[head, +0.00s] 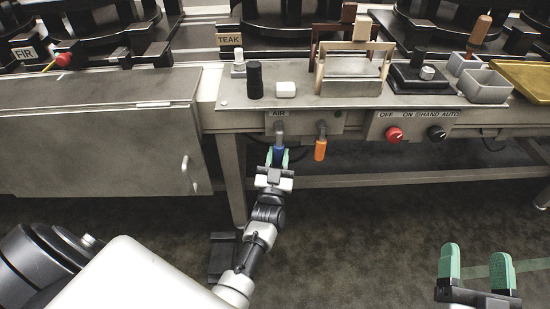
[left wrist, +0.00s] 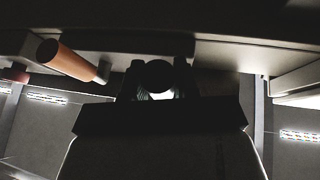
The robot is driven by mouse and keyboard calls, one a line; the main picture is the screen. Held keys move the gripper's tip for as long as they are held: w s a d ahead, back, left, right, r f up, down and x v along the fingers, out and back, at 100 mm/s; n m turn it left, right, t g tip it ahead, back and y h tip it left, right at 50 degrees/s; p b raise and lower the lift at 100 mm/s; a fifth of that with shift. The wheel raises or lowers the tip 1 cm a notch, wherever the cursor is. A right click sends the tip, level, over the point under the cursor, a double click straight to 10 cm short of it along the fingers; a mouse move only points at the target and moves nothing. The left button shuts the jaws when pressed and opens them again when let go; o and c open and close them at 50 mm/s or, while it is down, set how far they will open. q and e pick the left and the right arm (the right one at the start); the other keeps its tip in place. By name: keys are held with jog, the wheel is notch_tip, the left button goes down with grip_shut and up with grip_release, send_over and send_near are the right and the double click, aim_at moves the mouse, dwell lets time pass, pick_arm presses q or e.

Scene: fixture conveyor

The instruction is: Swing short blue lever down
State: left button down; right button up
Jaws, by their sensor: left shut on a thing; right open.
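The short blue lever (head: 278,150) hangs from a grey pivot under the AIR label on the front of the bench. It points down, with part of it hidden by my left gripper. My left gripper (head: 278,157) has its green fingers on either side of the lever and is shut on it. In the left wrist view the gripper (left wrist: 158,90) is dark and the held lever shows only as a dark round shape. My right gripper (head: 475,265) is open and empty at the lower right, well away from the bench.
An orange lever (head: 320,149) hangs just right of the blue one; it also shows in the left wrist view (left wrist: 68,61). A red knob (head: 394,135) and a black knob (head: 436,133) sit further right. A grey cabinet (head: 100,140) stands left. A bench rail (head: 400,177) runs below.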

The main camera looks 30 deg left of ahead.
pick_arm(q)
jog(key=shift+d+n+y, duration=0.15)
jog(key=shift+n+y, duration=0.25)
jog(key=shift+n, duration=0.1)
pick_arm(e)
jog(key=shift+s+r+t+y, duration=0.1)
jog(key=shift+r+t+y, duration=0.2)
jog(key=shift+r, duration=0.15)
pick_arm(q)
jog(key=c, duration=0.8)
grip_release()
jog(key=shift+c, duration=0.2)
